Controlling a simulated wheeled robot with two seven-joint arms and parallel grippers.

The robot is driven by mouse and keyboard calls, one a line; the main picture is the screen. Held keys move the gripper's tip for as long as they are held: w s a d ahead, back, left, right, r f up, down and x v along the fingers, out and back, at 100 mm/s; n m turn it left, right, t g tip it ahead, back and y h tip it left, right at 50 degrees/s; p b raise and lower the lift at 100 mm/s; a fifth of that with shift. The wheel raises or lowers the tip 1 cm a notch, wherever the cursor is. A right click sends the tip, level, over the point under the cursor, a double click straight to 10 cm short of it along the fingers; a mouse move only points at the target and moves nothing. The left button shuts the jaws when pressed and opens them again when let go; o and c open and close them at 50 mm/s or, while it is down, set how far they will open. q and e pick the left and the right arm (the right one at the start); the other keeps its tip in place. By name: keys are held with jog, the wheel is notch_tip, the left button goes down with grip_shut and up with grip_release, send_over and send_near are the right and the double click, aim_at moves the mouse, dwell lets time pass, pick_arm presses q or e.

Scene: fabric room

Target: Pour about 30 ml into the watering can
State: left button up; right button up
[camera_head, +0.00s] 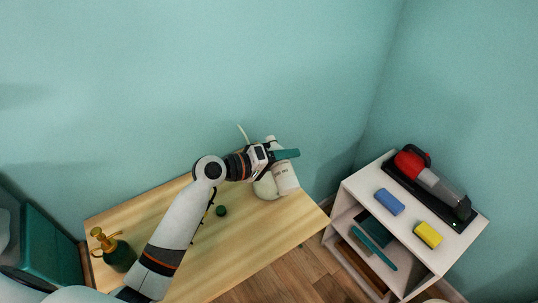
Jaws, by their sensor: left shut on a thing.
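My left gripper (279,155) is at the back right of the wooden table, shut on a white bottle (287,181) with printing on its side. The gripper covers part of the bottle's upper end. The bottle looks slightly tilted; whether anything flows from it cannot be seen. The cream watering can (265,188) stands beside the bottle, partly hidden behind my gripper and wrist, with its thin pale spout (243,133) rising behind. Whether bottle and can touch is unclear. A small dark green cap (221,210) lies on the table. My right gripper is not in view.
The wooden table (250,247) is clear at its front right. A green spray bottle (115,250) with a brass-coloured top stands at the left. A white shelf unit (400,235) at the right holds a red handheld vacuum (412,165), a blue block (389,202) and a yellow block (428,235).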

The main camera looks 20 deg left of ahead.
pick_arm(q)
jog(key=shift+f+n+g+p, duration=0.1)
jog(key=shift+n+g+p, duration=0.3)
jog(key=shift+n+p, duration=0.35)
dwell(0.8)
jog(key=shift+s+d, duration=0.15)
jog(key=shift+s, duration=0.1)
jog(key=shift+s+d, duration=0.35)
jog(key=shift+s, duration=0.15)
jog(key=shift+s+d+f+n, duration=0.1)
jog(key=shift+s+d+n, duration=0.05)
jog(key=shift+n, duration=0.1)
dwell(1.3)
